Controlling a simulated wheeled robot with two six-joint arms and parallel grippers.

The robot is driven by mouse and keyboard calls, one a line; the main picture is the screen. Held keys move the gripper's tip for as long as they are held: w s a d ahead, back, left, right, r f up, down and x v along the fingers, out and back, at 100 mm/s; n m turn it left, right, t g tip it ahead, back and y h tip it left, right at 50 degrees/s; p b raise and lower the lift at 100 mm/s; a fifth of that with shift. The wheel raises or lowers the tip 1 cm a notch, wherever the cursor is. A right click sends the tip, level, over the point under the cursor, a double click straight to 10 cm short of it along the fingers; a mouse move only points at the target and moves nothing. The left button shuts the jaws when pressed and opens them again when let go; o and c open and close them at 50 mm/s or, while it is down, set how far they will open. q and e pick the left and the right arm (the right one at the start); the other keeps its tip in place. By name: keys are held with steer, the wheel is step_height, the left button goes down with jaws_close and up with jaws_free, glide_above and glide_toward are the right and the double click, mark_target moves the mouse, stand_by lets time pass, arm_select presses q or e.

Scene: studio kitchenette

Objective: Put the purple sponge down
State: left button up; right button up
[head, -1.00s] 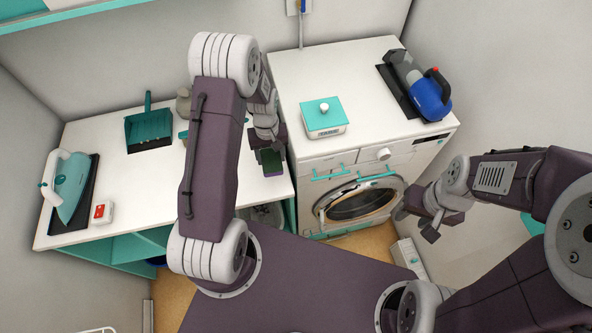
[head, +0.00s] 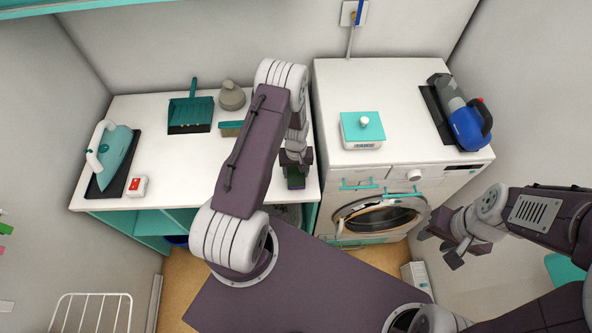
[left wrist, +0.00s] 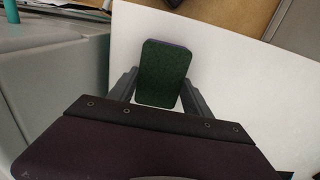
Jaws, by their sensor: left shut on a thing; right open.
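The purple sponge (left wrist: 164,73) is in my left gripper, with its dark green face toward the left wrist camera and a thin purple edge showing. My left gripper (head: 296,174) is shut on it. In the head view the sponge (head: 295,182) shows dark green below the fingers, over the right front part of the white counter (head: 180,165). I cannot tell whether it touches the counter. My right gripper (head: 440,248) is open and empty, in front of the washing machine.
An iron (head: 112,153), a red-and-white box (head: 137,186), a dustpan (head: 190,112), a brush (head: 231,128) and a grey-brown bottle (head: 231,95) are on the counter. The counter's front middle is clear.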

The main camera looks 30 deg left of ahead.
arm_select(q)
steer(key=shift+w+d+f, duration=0.2)
steer(key=o, duration=1.5)
steer(key=shift+c, duration=0.2)
steer(key=shift+s+a, duration=0.1)
arm_select(e)
steer(key=shift+w+d+f, duration=0.1)
steer(key=shift+d+f, duration=0.05)
steer(key=shift+f, duration=0.1)
